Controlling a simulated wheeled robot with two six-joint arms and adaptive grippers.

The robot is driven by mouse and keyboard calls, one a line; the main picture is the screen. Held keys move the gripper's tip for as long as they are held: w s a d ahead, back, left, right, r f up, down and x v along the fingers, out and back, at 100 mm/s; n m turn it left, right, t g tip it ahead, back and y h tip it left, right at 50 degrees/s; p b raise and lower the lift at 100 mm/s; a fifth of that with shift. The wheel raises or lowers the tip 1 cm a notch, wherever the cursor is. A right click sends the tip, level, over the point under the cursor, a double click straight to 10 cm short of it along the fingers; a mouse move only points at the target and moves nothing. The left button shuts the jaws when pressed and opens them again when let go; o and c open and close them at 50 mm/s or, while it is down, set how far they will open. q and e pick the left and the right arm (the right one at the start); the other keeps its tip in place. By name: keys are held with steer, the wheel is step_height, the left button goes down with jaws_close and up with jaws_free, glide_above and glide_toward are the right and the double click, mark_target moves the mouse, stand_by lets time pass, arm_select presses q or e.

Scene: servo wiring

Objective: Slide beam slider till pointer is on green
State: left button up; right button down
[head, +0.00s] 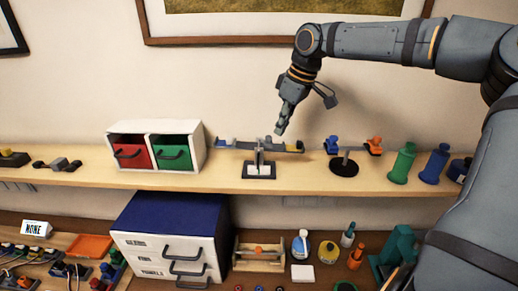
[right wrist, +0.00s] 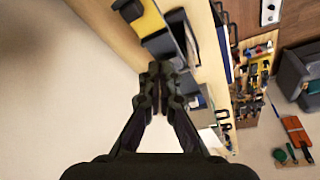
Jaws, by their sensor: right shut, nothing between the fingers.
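The slider, the pointer and any green mark are too small to tell apart. My right gripper (head: 280,130) points down just above the beam, right of the post; it is shut and empty. In the right wrist view its closed fingertips (right wrist: 160,72) are beside a dark grey part; contact cannot be told. My left gripper is not in view.
A white box with a red drawer (head: 132,156) and a green drawer (head: 171,153) stands left on the shelf. A second small balance (head: 344,163) with blue and orange pieces and green and blue spools (head: 402,163) stand right. A cluttered lower bench lies below.

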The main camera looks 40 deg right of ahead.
mark_target(275, 146)
steer(key=shift+f, duration=0.15)
steer(key=shift+f, duration=1.6)
steer(key=shift+w+a, duration=0.2)
steer(key=shift+a, duration=0.05)
steer(key=shift+w+v, duration=0.2)
steer(key=shift+v, duration=1.35)
steer(key=shift+w+v, duration=0.25)
steer(key=shift+v, duration=1.25)
steer(key=shift+d, duration=0.15)
